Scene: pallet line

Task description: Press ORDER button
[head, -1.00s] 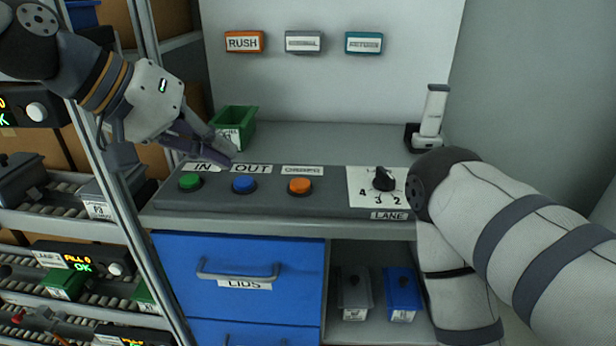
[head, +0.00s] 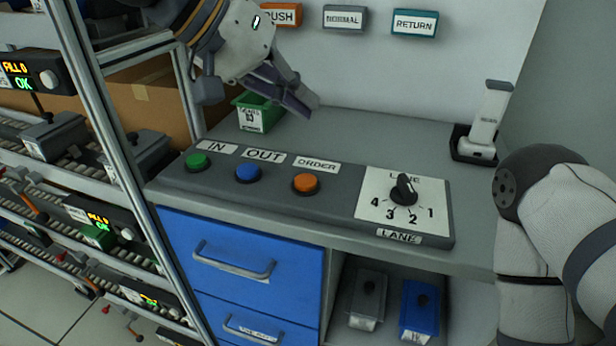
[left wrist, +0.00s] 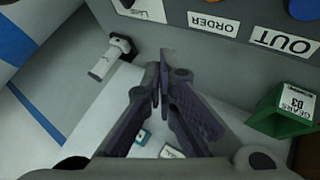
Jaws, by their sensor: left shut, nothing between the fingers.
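The orange ORDER button (head: 306,183) sits on the grey control panel (head: 330,205), right of the blue OUT button (head: 248,173) and the green IN button (head: 197,161). Its ORDER label (head: 316,165) is just behind it and also shows upside down in the left wrist view (left wrist: 214,24). My left gripper (head: 307,108) is shut and empty. It hangs above the bench behind the panel, apart from the ORDER button. In the left wrist view its fingertips (left wrist: 163,62) are together. My right arm shows at the right edge of the head view, but its gripper is out of view.
A green bin (head: 258,113) stands behind the panel near my left gripper. A lane dial (head: 404,188) is on the panel's right, and a white handheld device (head: 484,125) stands in a holder beyond it. Rack shelves (head: 60,130) are on the left.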

